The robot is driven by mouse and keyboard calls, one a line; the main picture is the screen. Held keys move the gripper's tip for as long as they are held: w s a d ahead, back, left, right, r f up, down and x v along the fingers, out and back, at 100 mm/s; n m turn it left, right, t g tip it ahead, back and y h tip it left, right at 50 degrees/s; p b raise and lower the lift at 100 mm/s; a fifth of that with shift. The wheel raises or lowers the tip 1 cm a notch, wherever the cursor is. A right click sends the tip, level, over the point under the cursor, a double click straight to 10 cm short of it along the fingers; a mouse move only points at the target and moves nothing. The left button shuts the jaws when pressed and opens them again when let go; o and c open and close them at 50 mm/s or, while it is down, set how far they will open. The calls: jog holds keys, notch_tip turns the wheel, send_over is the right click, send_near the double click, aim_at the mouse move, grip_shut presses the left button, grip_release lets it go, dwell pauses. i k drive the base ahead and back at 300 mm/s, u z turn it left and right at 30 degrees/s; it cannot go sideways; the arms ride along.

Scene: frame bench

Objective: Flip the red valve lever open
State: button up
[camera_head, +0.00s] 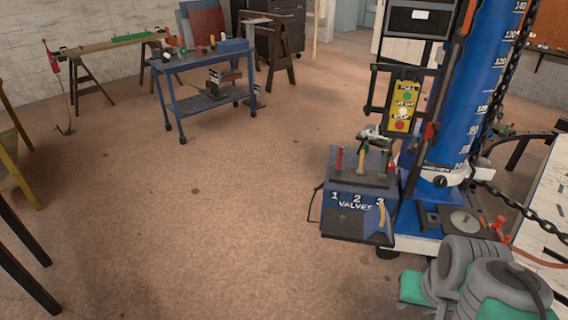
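The red valve lever (339,160) stands roughly upright at the left of a row of three levers on the dark blue valve box (345,222). The box front is marked 1, 2, 3 and VALVES, with number 1 below the red lever. I cannot make out my gripper in this view.
A blue column (478,75) with chains stands right behind the box. A blue cart (208,75) stands back left. Open floor (200,220) lies left of the box.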

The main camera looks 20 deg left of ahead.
aim_at(338, 169)
jog(key=u, duration=0.7)
jog(key=i, duration=0.65)
jog(key=u, duration=0.8)
jog(key=i, duration=2.5)
jog(key=z, duration=0.45)
